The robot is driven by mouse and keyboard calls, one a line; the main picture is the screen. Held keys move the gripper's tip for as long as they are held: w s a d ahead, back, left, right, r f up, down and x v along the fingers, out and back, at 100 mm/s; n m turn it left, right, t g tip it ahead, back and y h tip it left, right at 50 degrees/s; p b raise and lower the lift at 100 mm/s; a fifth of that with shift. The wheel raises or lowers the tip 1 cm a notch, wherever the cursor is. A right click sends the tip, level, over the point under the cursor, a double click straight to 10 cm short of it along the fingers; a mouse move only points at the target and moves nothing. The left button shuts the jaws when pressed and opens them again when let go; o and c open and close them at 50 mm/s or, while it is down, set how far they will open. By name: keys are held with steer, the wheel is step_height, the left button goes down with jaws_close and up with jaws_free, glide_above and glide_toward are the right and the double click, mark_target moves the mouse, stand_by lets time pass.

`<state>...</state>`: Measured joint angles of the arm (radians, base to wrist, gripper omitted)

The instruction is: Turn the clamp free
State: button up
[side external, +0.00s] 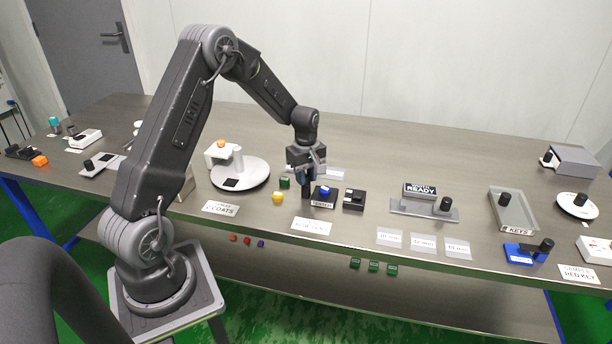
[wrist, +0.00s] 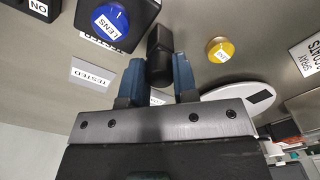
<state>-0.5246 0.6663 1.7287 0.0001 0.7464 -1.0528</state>
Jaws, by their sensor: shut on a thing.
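My gripper (side external: 306,178) points down over the middle of the table, beside the black tester box (side external: 324,200). Its two blue fingers (wrist: 159,80) are shut on a black upright block (wrist: 160,48), which also shows below the fingers in the side view (side external: 306,191). The block stands just left of the tester box in the side view. Whether this block is the clamp's handle, and what it joins at its foot, I cannot tell. A blue lens (side external: 325,190) sits on the tester box; it also shows in the wrist view (wrist: 110,20).
A yellow lens (side external: 278,198) and a green piece (side external: 285,183) stand close left of my gripper. A white round stand (side external: 240,176) is farther left. A black box (side external: 353,200) stands right of the tester. A grey plate with a black knob (side external: 445,204) lies farther right.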

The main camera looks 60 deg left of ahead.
stand_by(0.4)
steer(key=o, duration=0.9)
step_height(320, 180, up, 14)
steer(key=shift+f, duration=0.1)
